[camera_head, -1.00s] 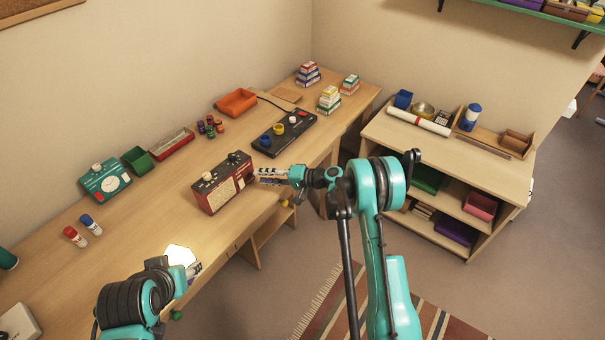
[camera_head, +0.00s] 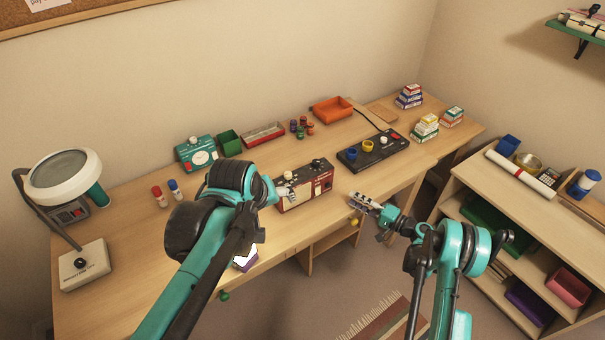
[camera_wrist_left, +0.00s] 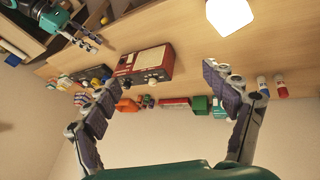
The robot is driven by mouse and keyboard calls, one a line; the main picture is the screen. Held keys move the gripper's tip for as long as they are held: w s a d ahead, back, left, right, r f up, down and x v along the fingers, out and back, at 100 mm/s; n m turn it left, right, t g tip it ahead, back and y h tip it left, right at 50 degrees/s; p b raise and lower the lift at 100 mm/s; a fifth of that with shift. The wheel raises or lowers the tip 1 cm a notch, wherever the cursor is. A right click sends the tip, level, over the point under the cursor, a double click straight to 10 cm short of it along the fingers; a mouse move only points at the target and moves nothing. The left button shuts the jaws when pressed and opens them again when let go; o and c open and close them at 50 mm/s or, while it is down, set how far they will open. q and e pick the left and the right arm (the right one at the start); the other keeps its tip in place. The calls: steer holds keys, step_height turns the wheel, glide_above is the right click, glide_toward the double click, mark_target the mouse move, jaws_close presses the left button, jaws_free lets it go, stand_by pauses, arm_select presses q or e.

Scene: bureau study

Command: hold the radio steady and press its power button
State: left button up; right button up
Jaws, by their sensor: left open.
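The radio (camera_head: 318,190) is a dark red box with a pale front panel and knobs on top, standing upright on the desk. The left wrist view shows it (camera_wrist_left: 150,64) beyond and between my left fingers. I cannot tell which top control is the power button.
A black panel with coloured knobs (camera_head: 382,152) lies right of the radio. A magnifier lamp (camera_head: 64,178) stands at far left. Desk (camera_head: 130,235) is clear at front left.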

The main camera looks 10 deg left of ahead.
arm_select(q)
steer(key=w+n+g, duration=0.1)
steer(key=w+n, duration=0.4)
steer(key=w, duration=0.4)
steer(key=n+g, duration=0.2)
steer(key=n, duration=0.8)
glide_toward(301, 174)
steer(key=s, duration=0.4)
steer(key=w+f+n, duration=0.1)
steer(key=w+f, duration=0.1)
steer(key=w+f+n+g, duration=0.1)
steer(key=w+f+n, duration=0.1)
steer(key=f, duration=0.1)
steer(key=w+f+n, duration=0.1)
steer(key=f, duration=0.2)
steer(key=shift+w+n+g+h, duration=0.3)
steer(key=shift+w+n+h, duration=0.1)
steer(key=shift+w+d+f, duration=0.1)
steer(key=shift+w+f, duration=0.1)
steer(key=shift+f, duration=0.6)
steer(key=f, duration=0.7)
steer(key=shift+w+d, duration=0.3)
steer(key=shift+d, duration=0.1)
steer(key=shift+r, duration=0.1)
